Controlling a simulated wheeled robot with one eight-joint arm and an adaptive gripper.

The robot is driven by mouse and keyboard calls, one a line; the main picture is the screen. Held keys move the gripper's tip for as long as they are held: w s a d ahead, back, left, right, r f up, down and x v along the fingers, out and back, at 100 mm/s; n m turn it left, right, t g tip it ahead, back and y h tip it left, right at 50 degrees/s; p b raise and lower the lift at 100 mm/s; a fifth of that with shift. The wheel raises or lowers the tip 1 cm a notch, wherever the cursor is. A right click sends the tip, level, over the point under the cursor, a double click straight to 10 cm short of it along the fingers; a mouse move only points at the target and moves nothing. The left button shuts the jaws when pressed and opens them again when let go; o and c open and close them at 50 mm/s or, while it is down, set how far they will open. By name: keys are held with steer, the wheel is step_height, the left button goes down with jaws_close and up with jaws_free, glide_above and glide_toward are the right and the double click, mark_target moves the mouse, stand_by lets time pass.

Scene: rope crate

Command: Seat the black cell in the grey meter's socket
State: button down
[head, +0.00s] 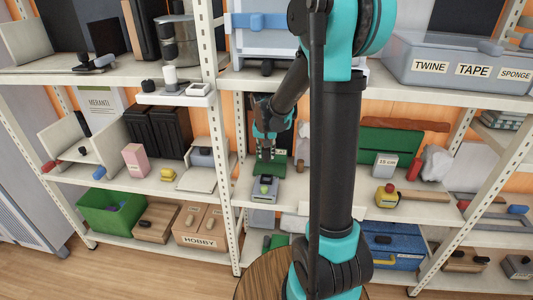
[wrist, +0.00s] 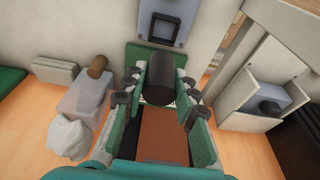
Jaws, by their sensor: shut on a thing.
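The black cell (wrist: 161,72) is a dark cylinder held between the two fingers of my gripper (wrist: 160,88) in the wrist view. My gripper (head: 266,150) is over the middle shelf in the head view, where the cell is too small to make out clearly. The grey meter (head: 263,194) lies on that shelf, nearer to me than the gripper. In the wrist view the meter (wrist: 181,40) is at the top, and its socket (wrist: 166,28) shows as a dark square frame with nothing in it. The cell appears apart from the socket.
A green piece (head: 273,169) lies just behind the meter. A white open box (wrist: 237,112) with a grey item stands to one side. Pale blocks and a white lump (wrist: 71,136) are on the other side. The shelf above and an upright post (head: 223,150) bound the space.

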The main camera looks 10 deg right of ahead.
mark_target(267, 162)
steer(key=shift+f, duration=0.1)
steer(key=shift+s+x, duration=0.25)
steer(key=shift+x, duration=0.9)
steer(key=shift+s+x, duration=0.25)
steer(key=shift+x, duration=0.95)
steer(key=shift+a+f, duration=0.1)
steer(key=shift+f, duration=0.15)
steer(key=shift+s+x, duration=0.2)
steer(key=shift+x, duration=0.6)
steer(key=shift+s+x, duration=0.15)
steer(key=shift+x, duration=0.6)
steer(key=shift+a+f, duration=0.1)
steer(key=shift+f, duration=0.85)
steer(key=c, duration=1.1)
jaws_free()
steer(key=shift+r, duration=0.1)
